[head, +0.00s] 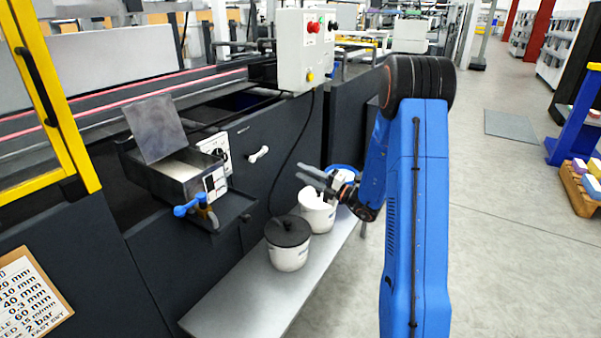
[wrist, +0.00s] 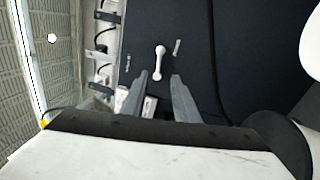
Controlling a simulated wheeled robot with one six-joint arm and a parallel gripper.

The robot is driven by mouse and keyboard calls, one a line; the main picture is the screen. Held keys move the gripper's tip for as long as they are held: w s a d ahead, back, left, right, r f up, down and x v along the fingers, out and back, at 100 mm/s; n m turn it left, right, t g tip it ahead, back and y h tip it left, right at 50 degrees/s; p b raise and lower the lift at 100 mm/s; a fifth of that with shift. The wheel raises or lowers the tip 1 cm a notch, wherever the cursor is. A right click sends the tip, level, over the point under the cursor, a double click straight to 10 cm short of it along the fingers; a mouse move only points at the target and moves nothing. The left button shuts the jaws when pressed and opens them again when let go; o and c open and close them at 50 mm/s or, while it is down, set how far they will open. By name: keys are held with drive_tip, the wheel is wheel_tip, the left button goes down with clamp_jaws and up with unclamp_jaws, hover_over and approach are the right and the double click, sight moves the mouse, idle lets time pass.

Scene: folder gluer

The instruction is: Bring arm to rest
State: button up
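My blue arm (head: 415,210) stands on the right in the head view, its upper link upright and its forearm bent down toward the machine. My gripper (head: 307,176) points left, above or in front of an open white bucket (head: 318,212) on the bench; the exact gap is unclear. In the wrist view my gripper (wrist: 160,88) shows two grey fingers spread apart with nothing held between them. Beyond the fingertips is a white handle (wrist: 160,62) on the dark machine panel. It also shows in the head view (head: 258,154).
A bucket with a dark lid (head: 288,243) stands on the grey bench (head: 245,290). An open glue tank (head: 180,175) with a raised lid (head: 154,128) and a blue-handled valve (head: 195,206) juts from the machine. A control box (head: 304,50) stands above.

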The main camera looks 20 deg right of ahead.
idle(0.4)
drive_tip(key=s+a+r+n+g, duration=0.4)
drive_tip(key=s+a+n+g, duration=0.3)
drive_tip(key=s+a+n, duration=0.5)
drive_tip(key=s+a+r+n+g, duration=0.3)
drive_tip(key=s+a+n+g, duration=0.5)
drive_tip(key=s+n, duration=0.45)
drive_tip(key=s+d+f+n+h, duration=0.15)
drive_tip(key=s+n+h, duration=0.25)
drive_tip(key=s+n, duration=0.4)
drive_tip(key=s+d+n+h, duration=0.35)
drive_tip(key=s+n, duration=0.25)
drive_tip(key=s, duration=0.3)
drive_tip(key=s+d+r+n+t+h, duration=0.2)
drive_tip(key=s+d+n+t+h, duration=0.1)
drive_tip(key=d+n, duration=0.3)
drive_tip(key=shift+s+d+n+t+h, duration=0.15)
drive_tip(key=shift+s+n+t+h, duration=0.15)
drive_tip(key=shift+n+h, duration=0.4)
